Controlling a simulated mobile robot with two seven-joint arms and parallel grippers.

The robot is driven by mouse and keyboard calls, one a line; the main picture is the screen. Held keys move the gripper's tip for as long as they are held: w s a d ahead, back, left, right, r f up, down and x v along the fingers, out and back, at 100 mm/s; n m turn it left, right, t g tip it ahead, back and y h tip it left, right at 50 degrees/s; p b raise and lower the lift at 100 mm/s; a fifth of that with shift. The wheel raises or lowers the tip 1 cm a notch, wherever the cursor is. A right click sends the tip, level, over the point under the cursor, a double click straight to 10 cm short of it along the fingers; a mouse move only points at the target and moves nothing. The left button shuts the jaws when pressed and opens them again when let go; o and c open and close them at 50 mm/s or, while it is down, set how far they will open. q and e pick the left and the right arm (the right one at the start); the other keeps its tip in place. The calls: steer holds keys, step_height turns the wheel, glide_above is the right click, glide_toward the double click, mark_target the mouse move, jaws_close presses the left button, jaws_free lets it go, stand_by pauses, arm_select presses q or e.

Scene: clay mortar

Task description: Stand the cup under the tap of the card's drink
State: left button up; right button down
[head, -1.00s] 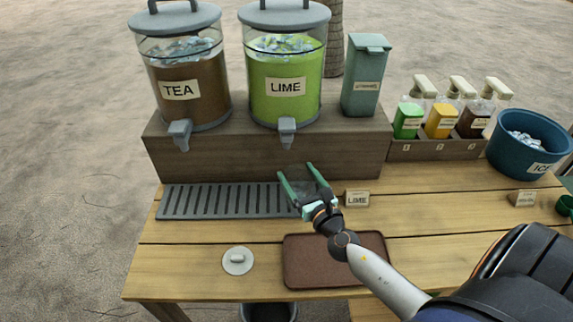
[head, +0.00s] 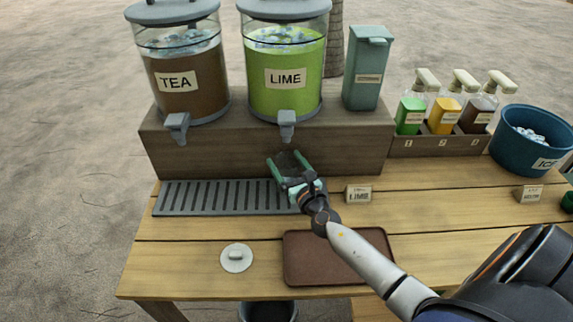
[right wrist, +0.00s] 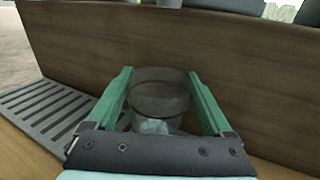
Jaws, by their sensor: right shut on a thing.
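My right gripper (head: 286,164) is shut on a clear, faintly grey cup, held upright in front of the wooden riser, below the lime tap (head: 286,127). In the right wrist view the cup (right wrist: 160,92) is between the green fingers, with pale lumps like ice low in it. The lime dispenser (head: 285,90) holds green drink; the tea dispenser (head: 180,85), with its tap (head: 177,124), is at left. The slotted drip tray (head: 215,198) lies below the taps. Whether the cup touches the tray is unclear. My left gripper is out of view.
A brown tray (head: 335,260) and a white lid (head: 236,258) lie at the table's front. A teal canister (head: 367,75), pump bottles in a rack (head: 440,145) and a blue ice bucket (head: 530,140) are at right.

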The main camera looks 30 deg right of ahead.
steer(key=shift+f, duration=0.1)
jaws_free()
steer(key=shift+f, duration=0.1)
steer(key=shift+s+r, duration=0.1)
steer(key=shift+r, duration=0.15)
steer(key=s+a, duration=0.2)
steer(key=s, duration=0.9)
steer(key=shift+s+b, duration=0.35)
